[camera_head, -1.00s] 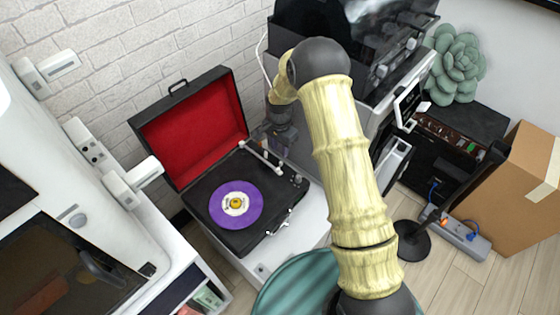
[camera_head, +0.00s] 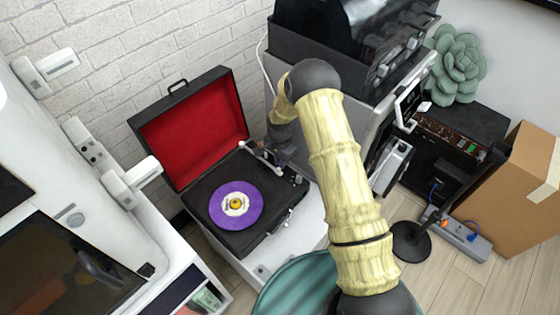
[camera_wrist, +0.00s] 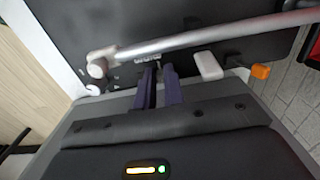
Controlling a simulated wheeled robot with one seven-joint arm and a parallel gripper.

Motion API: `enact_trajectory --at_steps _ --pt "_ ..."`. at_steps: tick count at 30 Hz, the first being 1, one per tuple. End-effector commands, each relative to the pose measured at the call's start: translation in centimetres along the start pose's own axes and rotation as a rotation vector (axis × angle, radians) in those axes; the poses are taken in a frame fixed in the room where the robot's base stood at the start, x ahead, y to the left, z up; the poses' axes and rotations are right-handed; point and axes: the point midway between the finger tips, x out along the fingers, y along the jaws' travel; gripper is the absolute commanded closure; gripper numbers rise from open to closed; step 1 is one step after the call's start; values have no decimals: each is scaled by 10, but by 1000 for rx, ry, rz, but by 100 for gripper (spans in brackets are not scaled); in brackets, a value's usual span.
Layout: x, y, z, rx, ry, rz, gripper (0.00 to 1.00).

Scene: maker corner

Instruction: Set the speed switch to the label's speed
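The record player (camera_head: 240,185) is an open black case with a red-lined lid. A purple record (camera_head: 236,205) with a white label (camera_head: 235,204) lies on it; the label's print is too small to read. In the wrist view, the two dark fingers of my gripper (camera_wrist: 160,70) are a narrow gap apart. They point at the black deck beside the silver tonearm (camera_wrist: 200,40), near small white markings (camera_wrist: 147,57). I cannot make out the speed switch or its setting.
A white block (camera_wrist: 208,66) and an orange piece (camera_wrist: 260,71) sit right of the fingers. The tonearm crosses just beyond the fingertips. A grey machine (camera_head: 355,115) stands close right of the player, and the brick wall (camera_head: 110,50) is behind.

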Motion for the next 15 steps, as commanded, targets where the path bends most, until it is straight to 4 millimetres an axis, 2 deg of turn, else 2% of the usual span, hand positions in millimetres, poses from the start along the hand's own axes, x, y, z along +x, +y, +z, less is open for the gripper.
enact_trajectory --at_steps 6,12,15 --pt "0 0 0 0 0 0 100" --pt "-1 12 0 0 0 2 100" --pt "0 12 0 -1 0 1 100"
